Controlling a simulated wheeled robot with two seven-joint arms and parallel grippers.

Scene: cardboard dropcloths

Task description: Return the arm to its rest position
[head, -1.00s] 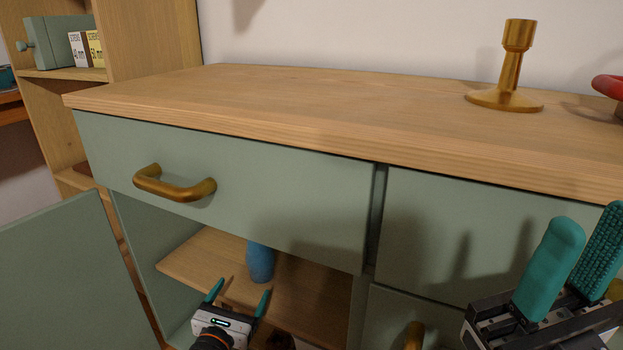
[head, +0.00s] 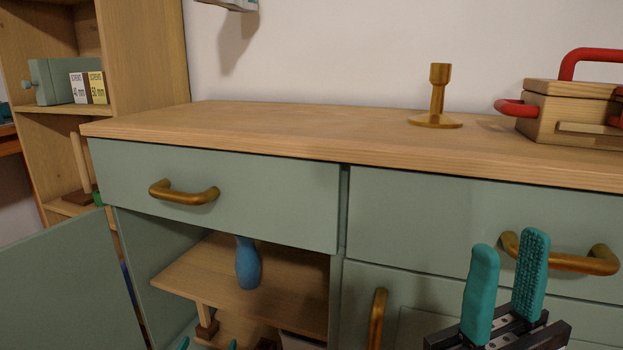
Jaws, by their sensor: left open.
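My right gripper (head: 503,292) is at the lower right in front of the green cabinet (head: 420,215), its two teal fingers upright and apart with nothing between them. My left gripper (head: 209,344) shows only as two teal fingertips at the bottom edge, in front of the open lower compartment. The tips are apart, and the rest of that gripper is below the picture. A blue vase (head: 248,264) stands upright on the cabinet's inner shelf (head: 190,277), above and beyond the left fingertips and apart from them.
An open green door (head: 65,285) stands at the left. Brass handles (head: 183,194) stick out from the drawer fronts. The wooden top (head: 250,125) holds a brass candlestick (head: 437,98) and a wooden box with red handles (head: 570,115); its left part is clear.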

